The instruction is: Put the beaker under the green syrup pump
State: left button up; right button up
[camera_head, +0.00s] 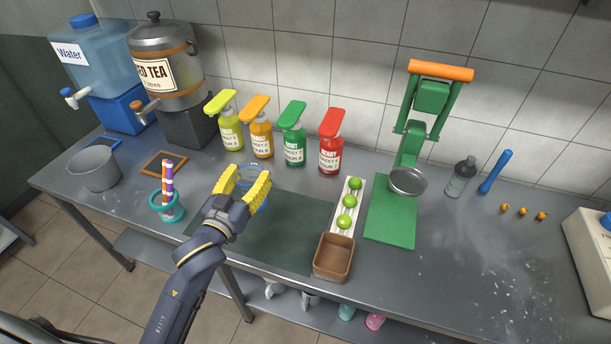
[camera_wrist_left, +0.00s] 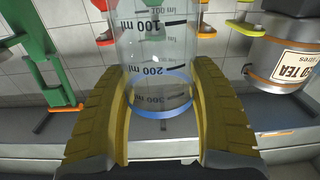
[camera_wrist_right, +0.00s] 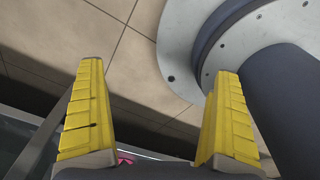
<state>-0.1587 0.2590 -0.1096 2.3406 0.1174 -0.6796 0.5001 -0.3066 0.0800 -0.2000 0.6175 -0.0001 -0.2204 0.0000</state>
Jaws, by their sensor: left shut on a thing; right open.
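The clear beaker (camera_head: 250,171) has a blue ring and dark volume marks, which show in the left wrist view (camera_wrist_left: 160,70). My left gripper (camera_head: 245,181) is shut on it, with one yellow finger on each side. In the head view the fingers partly hide the beaker, and I cannot tell if it touches the mat. The green syrup pump (camera_head: 293,138) stands behind and to the right of the beaker, its spout hard to make out. My right gripper (camera_wrist_right: 159,80) is open and empty, seen only in its wrist view, over floor tiles.
Lime-yellow (camera_head: 229,125), orange (camera_head: 261,133) and red (camera_head: 331,150) pumps stand in the same row. A teal cup with striped sticks (camera_head: 166,208) is left of my left gripper. A limes tray (camera_head: 337,232), brown box (camera_head: 333,258) and green press (camera_head: 393,215) are right. The dark mat (camera_head: 285,235) is bare.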

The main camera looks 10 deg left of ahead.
pick_arm(q)
jog(key=w+d, duration=0.3)
jog(key=w, duration=1.6)
jog(key=f, duration=0.5)
jog(key=w+f, duration=0.1)
jog(key=f, duration=0.1)
jog(key=shift+d+f, duration=0.3)
jog(key=shift+f, duration=0.05)
jog(key=shift+f, duration=0.6)
jog(key=o, duration=1.4)
jog(key=shift+r, duration=0.1)
